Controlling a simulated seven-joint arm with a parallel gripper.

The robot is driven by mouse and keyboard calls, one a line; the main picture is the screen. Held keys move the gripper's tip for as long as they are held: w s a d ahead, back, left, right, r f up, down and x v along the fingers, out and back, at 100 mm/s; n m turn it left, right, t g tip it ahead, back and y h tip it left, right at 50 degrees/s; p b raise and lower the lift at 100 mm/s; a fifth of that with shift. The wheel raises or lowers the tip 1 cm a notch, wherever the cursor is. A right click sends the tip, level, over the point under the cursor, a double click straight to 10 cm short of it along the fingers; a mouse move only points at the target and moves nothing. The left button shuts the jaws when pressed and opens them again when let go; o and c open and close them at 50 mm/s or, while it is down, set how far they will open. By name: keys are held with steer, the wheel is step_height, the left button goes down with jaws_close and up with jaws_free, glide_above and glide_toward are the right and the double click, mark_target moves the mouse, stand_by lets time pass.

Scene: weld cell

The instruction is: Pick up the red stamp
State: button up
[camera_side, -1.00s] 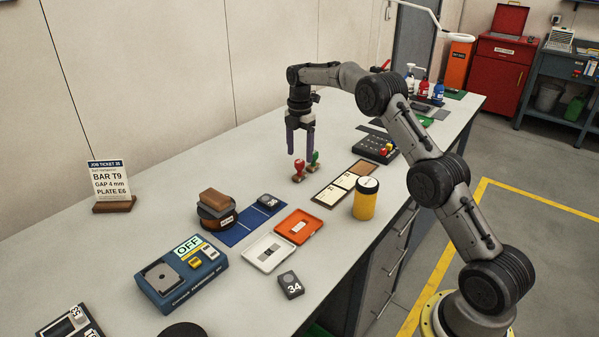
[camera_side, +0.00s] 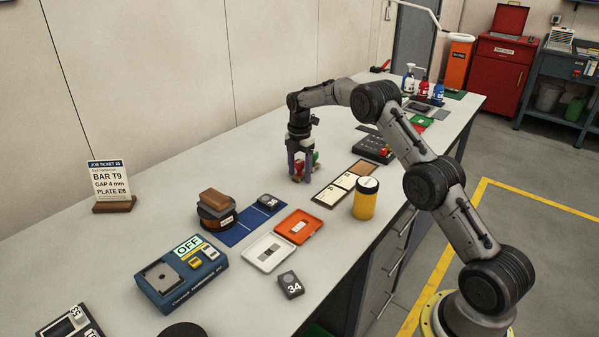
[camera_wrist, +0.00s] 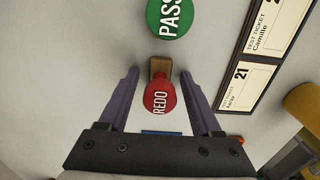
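The red stamp (camera_wrist: 160,98) has a round knob lettered REDO and a wooden base on the bench. In the wrist view it sits between the two purple fingers of my gripper (camera_wrist: 163,95), with a gap on each side. My gripper is open and lowered around it. In the side view my gripper (camera_side: 301,172) largely hides the red stamp (camera_side: 298,168). A green stamp lettered PASS (camera_wrist: 173,18) stands just beyond the fingertips, and it shows in the side view (camera_side: 315,158) just right of the red one.
Test ticket cards (camera_side: 336,189) lie on a dark board to the right. A yellow canister (camera_side: 366,203) stands beside them. A dark tray (camera_side: 369,149) lies behind. An orange and white open case (camera_side: 298,228) lies in front.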

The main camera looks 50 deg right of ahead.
jaws_close()
steer(key=shift+r, duration=0.15)
